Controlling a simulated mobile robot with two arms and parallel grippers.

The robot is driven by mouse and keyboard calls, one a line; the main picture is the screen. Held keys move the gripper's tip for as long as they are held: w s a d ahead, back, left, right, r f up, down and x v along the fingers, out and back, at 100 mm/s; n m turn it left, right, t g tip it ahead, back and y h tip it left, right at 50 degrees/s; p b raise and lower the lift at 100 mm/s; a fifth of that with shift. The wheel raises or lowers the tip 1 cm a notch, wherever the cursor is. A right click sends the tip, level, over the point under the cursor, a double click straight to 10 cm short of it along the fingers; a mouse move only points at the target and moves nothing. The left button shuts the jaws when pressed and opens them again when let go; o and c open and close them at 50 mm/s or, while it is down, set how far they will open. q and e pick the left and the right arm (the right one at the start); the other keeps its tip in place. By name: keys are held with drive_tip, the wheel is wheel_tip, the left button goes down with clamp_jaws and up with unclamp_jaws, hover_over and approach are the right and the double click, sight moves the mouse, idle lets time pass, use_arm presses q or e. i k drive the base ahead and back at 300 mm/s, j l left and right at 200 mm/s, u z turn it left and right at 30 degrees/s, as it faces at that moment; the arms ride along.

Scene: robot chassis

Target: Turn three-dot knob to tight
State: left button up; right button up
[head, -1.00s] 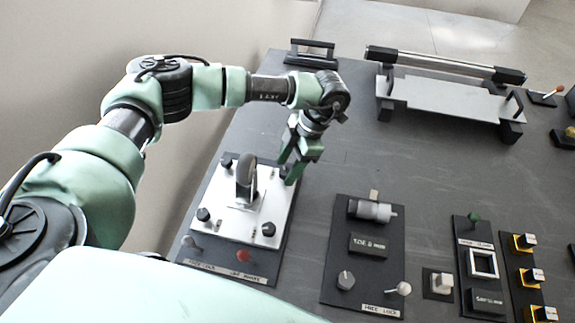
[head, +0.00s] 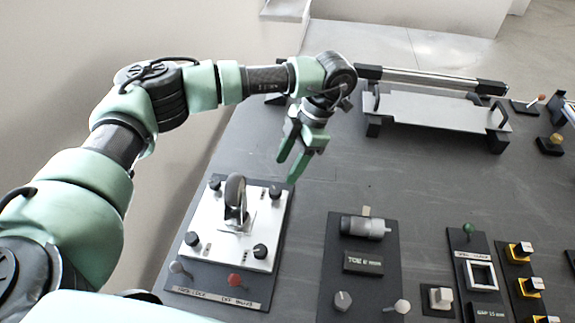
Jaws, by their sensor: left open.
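A white plate (head: 225,247) on a dark base holds a caster wheel (head: 235,192) and black knobs near its corners: back left (head: 214,183), back right (head: 275,192), front left (head: 192,239) and front right (head: 260,251). The dot markings are too small to read, so I cannot tell which knob has three dots. My left gripper (head: 290,169) is open and empty, with its fingers pointing down just beyond the back right knob in the picture. A gap shows between the fingertips and that knob. My right gripper is not in view.
A red knob (head: 234,280) and a grey lever (head: 178,268) stand at the plate's front. A panel with a micrometer-like cylinder (head: 364,227) is to the right. A raised grey tray (head: 438,108) and bar stand at the back. Bare dark tabletop (head: 350,180) lies between.

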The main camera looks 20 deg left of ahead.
sight(260, 250)
drive_tip(key=k+l, duration=0.3)
drive_tip(key=k, duration=0.15)
drive_tip(key=k+l, duration=0.25)
drive_tip(key=k, duration=0.25)
drive_tip(key=k+l, duration=0.3)
drive_tip(key=k, duration=0.15)
